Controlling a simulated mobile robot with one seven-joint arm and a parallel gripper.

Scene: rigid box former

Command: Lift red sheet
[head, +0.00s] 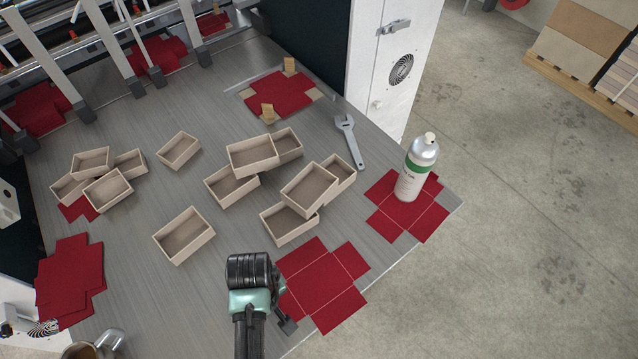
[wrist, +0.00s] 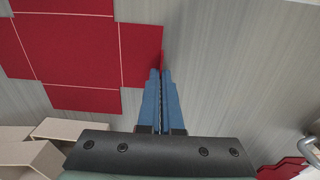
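A flat, cross-shaped red sheet (head: 322,284) with pale crease lines lies on the grey table near its front edge. It also shows at the upper left of the wrist view (wrist: 75,45). My gripper (wrist: 161,75) has its two blue fingers close together at the sheet's side flap. The flap's edge runs into the narrow gap between the fingertips and looks slightly bent there, so the fingers appear shut on it. In the head view my wrist hides the fingertips and the sheet's near left part.
Several beige open boxes (head: 183,236) stand on the table (head: 130,220) left of and behind the sheet. A spray can (head: 418,165) stands on another red sheet (head: 430,218) at right. A wrench (head: 351,141) lies behind. More red sheets (head: 68,280) lie at left.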

